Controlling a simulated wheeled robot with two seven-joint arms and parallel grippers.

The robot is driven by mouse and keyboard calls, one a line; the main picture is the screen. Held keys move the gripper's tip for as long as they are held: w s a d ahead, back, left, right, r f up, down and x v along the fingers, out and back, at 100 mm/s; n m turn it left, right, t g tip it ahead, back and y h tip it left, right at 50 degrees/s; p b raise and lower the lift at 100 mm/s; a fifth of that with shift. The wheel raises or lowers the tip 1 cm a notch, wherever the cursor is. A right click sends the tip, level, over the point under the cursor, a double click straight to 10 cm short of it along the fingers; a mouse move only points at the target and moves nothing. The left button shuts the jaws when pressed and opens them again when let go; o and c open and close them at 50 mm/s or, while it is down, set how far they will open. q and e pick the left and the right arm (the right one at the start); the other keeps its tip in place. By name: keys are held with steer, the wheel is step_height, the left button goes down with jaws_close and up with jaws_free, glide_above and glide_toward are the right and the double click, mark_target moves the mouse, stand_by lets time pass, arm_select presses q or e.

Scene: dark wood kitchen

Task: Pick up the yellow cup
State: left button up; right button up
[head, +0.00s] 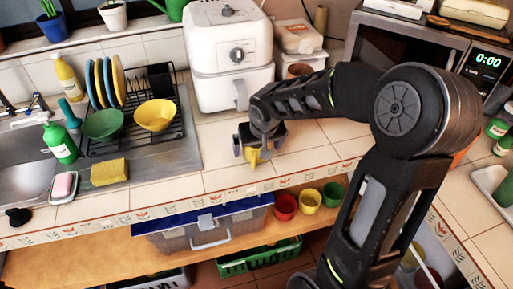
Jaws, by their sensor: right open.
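A yellow cup (309,201) stands on the wooden shelf below the counter, between a red cup (285,207) and a green cup (332,194). My right gripper (257,156) is open and points down over the tiled counter, above and to the left of the cups in the picture. A small yellow thing (254,160) shows at its fingers; it is partly hidden, and I cannot tell what it is or whether the fingers touch it. My left gripper is not in view.
The counter edge (215,198) overhangs the shelf. A lidded storage box (175,238) stands left of the cups, with a green crate (259,257) lower down. A dish rack (150,85) and a white appliance (228,50) stand on the counter.

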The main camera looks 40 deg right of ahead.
steer(key=shift+c, duration=0.2)
stand_by(0.4)
steer(key=c, duration=1.7)
